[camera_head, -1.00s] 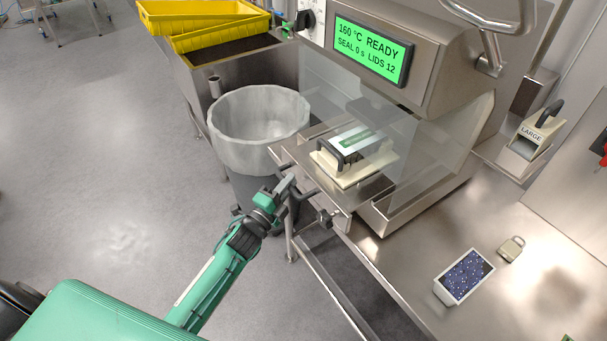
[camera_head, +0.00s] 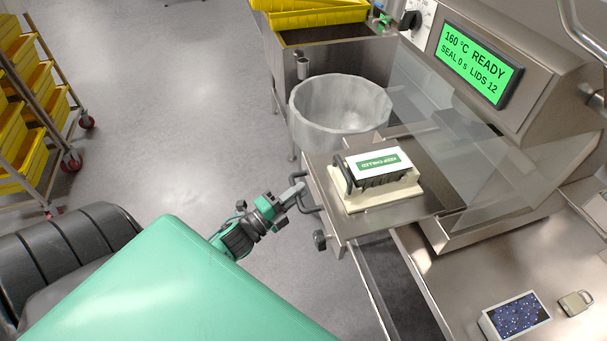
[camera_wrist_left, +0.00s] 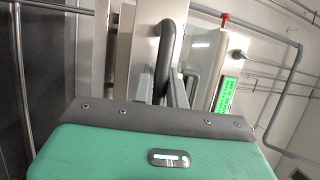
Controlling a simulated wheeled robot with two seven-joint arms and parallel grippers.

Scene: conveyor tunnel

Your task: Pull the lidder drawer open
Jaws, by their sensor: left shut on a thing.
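The lidder (camera_head: 490,75) is a steel machine with a green display reading 160 °C READY, SEAL 0 s, LIDS 12. Its flat drawer (camera_head: 420,211) sticks out toward me, carrying a cream block with a black handle (camera_head: 385,190) and a card reading KEEP CHILLED. My left gripper (camera_head: 300,192) is shut on the dark drawer handle (camera_head: 312,198) at the drawer's front. My right gripper is not in view.
A grey bin with a pale liner (camera_head: 340,105) stands just beyond the drawer. Yellow crates (camera_head: 315,14) sit behind it. A rack of yellow trays (camera_head: 25,110) stands at far left. A tray with a dark patterned top (camera_head: 517,316) and a padlock-like block lie on the bench.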

